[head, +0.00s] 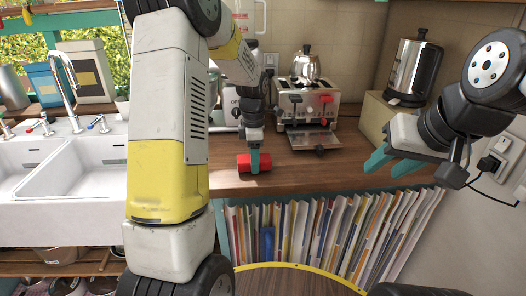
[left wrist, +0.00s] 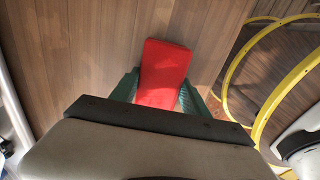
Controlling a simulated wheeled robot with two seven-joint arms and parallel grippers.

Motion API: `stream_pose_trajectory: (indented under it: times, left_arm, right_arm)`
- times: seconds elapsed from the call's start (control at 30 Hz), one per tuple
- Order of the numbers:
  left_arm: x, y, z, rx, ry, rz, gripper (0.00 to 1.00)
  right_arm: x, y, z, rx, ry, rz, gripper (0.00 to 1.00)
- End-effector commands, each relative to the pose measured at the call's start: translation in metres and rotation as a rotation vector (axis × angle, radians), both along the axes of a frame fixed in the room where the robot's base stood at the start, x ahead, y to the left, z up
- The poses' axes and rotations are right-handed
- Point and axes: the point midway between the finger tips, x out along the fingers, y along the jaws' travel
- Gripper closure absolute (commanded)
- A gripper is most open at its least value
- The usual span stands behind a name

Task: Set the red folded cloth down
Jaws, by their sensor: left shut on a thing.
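The red folded cloth (head: 244,163) is at the wooden counter, right of the sink, in the head view. My left gripper (head: 255,161) points down over it and is shut on it. In the left wrist view the cloth (left wrist: 165,65) sticks out from between the teal fingers (left wrist: 160,95), with the wood surface behind it. I cannot tell whether the cloth touches the counter or is slightly above it. My right gripper (head: 391,163) is at the right of the head view, its teal fingers apart and empty, in front of the counter's right part.
A toaster (head: 306,110) with a red lever stands behind the cloth to the right. A kettle (head: 414,70) stands on a box (head: 377,115) further right. A white sink (head: 75,165) is at left. The wooden counter (head: 310,172) right of the cloth is clear.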

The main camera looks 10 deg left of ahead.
Motion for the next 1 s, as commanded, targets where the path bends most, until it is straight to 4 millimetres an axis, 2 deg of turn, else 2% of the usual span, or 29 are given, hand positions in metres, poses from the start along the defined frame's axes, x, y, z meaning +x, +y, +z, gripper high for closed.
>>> stream_pose_trajectory:
  times: [0.63,0.67,0.77,1.0]
  left_arm:
    - [0.0003,-0.0001,-0.0059,-0.001,-0.001,0.000,0.84]
    - [0.0004,-0.0001,-0.0056,-0.001,-0.001,0.000,0.40]
    - [0.0003,-0.0001,-0.0055,-0.001,-0.001,0.000,0.21]
    - [0.0002,0.0000,-0.0056,0.000,0.000,0.000,0.21]
  right_arm:
    - [0.0000,0.0000,0.0000,0.000,0.000,0.000,0.60]
    - [0.0000,0.0000,0.0000,0.000,0.000,0.000,0.60]
    - [0.0000,0.0000,0.0000,0.000,0.000,0.000,0.60]
    - [0.0000,0.0000,0.0000,0.000,0.000,0.000,0.60]
